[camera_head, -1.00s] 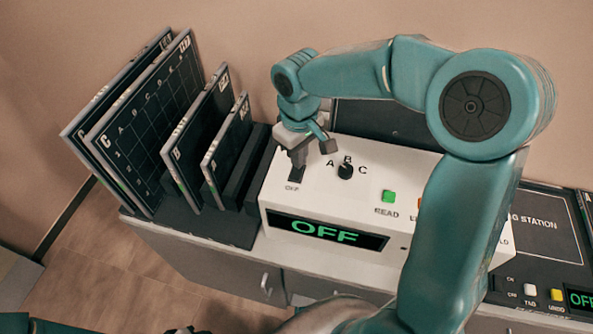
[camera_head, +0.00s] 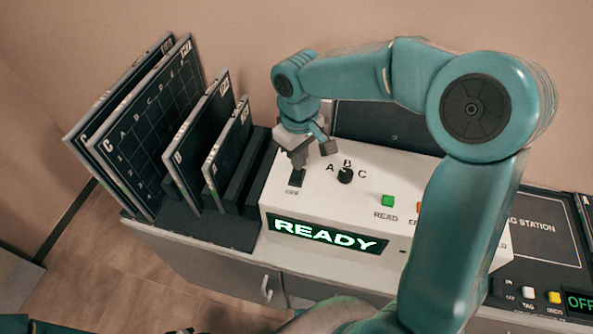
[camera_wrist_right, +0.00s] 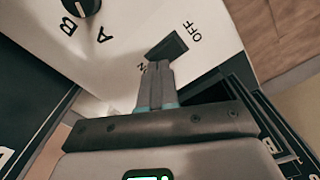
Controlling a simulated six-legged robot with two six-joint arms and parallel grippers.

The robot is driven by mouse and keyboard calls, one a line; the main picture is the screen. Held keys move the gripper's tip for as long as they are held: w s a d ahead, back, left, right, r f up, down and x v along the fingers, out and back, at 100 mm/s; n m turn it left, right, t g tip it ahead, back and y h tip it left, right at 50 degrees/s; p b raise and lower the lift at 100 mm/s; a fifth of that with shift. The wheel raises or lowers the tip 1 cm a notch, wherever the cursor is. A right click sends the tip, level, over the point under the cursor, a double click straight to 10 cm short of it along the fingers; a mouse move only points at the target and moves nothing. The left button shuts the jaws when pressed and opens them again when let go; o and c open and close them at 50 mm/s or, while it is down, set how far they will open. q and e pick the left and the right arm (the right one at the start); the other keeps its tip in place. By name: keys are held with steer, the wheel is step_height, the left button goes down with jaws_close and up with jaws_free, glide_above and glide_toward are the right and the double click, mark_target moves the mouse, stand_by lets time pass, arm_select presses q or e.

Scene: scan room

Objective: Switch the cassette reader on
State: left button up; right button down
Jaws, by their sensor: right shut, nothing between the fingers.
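The white cassette reader (camera_head: 290,205) stands on the cabinet top, and its front display (camera_head: 328,236) reads READY in bright letters. Its black power switch (camera_head: 297,178) is at the left of its top face, just above the OFF label. My right gripper (camera_head: 299,163) is shut and empty, pointing down at the switch. In the right wrist view the shut fingertips (camera_wrist_right: 157,66) are at the black rocker (camera_wrist_right: 167,48), between the ON and OFF labels. Whether they touch it I cannot tell. My left gripper is not in view.
A black knob (camera_head: 345,176) marked A, B, C and a green READ button (camera_head: 387,201) are to the right of the switch. Several upright cassettes (camera_head: 150,130) stand in a dark rack at the left. A tagging station (camera_head: 545,240) is at the right.

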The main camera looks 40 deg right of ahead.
steer(key=shift+r+p, duration=1.85)
steer(key=shift+r, duration=0.8)
steer(key=shift+f, duration=0.1)
steer(key=shift+s, duration=0.15)
